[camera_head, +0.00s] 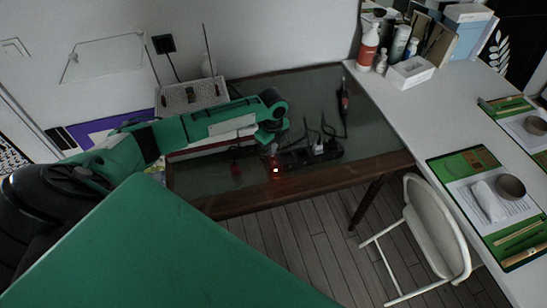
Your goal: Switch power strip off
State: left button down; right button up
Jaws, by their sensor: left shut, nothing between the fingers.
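The black power strip (308,156) lies on the dark top of a small wooden table (200,203), near its front edge. Plugs and dark cables stand up from its middle and right part. A small bright light with a red glow (276,170) shows at its left end. My left arm reaches in from the left, and my left gripper (271,150) points down at the left end of the strip, just behind the glow. It is shut and empty. Whether its fingertips touch the strip I cannot tell. My right gripper is out of view.
A red and black tool (345,95) lies at the table's back right. A grey box-like device (190,97) stands at the back left. A white desk (400,112) with bottles and place settings is on the right, with a white chair (432,228) before it.

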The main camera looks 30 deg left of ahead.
pick_arm(q)
jog(key=shift+f, duration=0.2)
dwell(0.7)
jog(key=shift+f+b, duration=0.4)
jog(key=shift+f, duration=0.35)
dwell(0.4)
notch_tip(320, 180, up, 7)
jog(key=p, duration=0.7)
jog(key=shift+r, duration=0.1)
dwell(0.3)
